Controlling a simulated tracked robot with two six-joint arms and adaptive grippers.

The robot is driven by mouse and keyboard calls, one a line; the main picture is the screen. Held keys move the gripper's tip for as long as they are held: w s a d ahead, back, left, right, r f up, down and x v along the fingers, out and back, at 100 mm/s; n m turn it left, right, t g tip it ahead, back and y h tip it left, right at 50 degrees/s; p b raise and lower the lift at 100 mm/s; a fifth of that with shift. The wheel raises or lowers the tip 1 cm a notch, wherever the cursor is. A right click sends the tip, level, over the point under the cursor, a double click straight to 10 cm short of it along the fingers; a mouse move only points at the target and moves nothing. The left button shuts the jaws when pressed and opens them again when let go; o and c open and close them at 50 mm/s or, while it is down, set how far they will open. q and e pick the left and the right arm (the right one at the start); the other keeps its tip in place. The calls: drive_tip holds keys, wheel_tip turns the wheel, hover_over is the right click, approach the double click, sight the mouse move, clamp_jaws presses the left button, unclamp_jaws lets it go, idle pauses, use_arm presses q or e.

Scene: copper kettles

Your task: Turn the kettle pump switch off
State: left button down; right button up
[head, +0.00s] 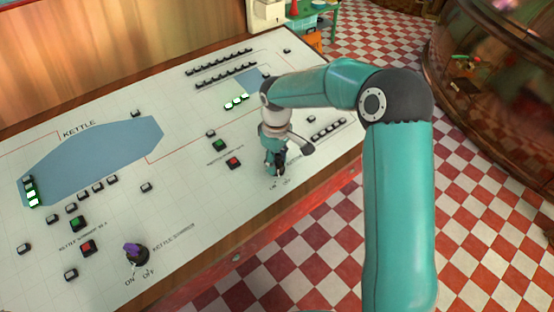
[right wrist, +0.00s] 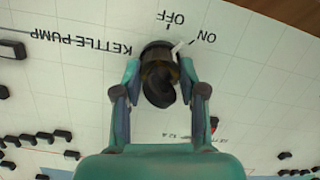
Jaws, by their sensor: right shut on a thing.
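The kettle pump switch (right wrist: 160,82) is a dark rotary knob on the white control panel (head: 190,205). In the right wrist view it sits between the two fingers of my right gripper (right wrist: 159,72), under the upside-down words KETTLE PUMP, OFF and ON. A small white mark beside the knob lies on the ON side, though its exact angle is hard to read. In the head view my right gripper (head: 274,158) reaches down onto the switch and mostly hides it. It is shut on the switch. My left gripper is not in view.
A similar knob with a purple handle (head: 133,249), labelled KETTLE SCANNER, is at the panel's lower left. Green (head: 221,145) and red (head: 234,162) buttons are just left of my gripper. Several small black buttons surround it. A copper kettle (head: 500,70) stands beyond the checkered floor.

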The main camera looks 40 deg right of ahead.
drive_tip(key=shift+n+p, duration=0.3)
drive_tip(key=shift+n, duration=2.1)
drive_tip(key=shift+w+d+n, duration=0.1)
drive_tip(key=shift+n, duration=0.2)
drive_tip(key=o, duration=1.1)
drive_tip(key=shift+o, duration=0.2)
wheel_tip(320, 180, up, 12)
drive_tip(key=shift+f, duration=0.1)
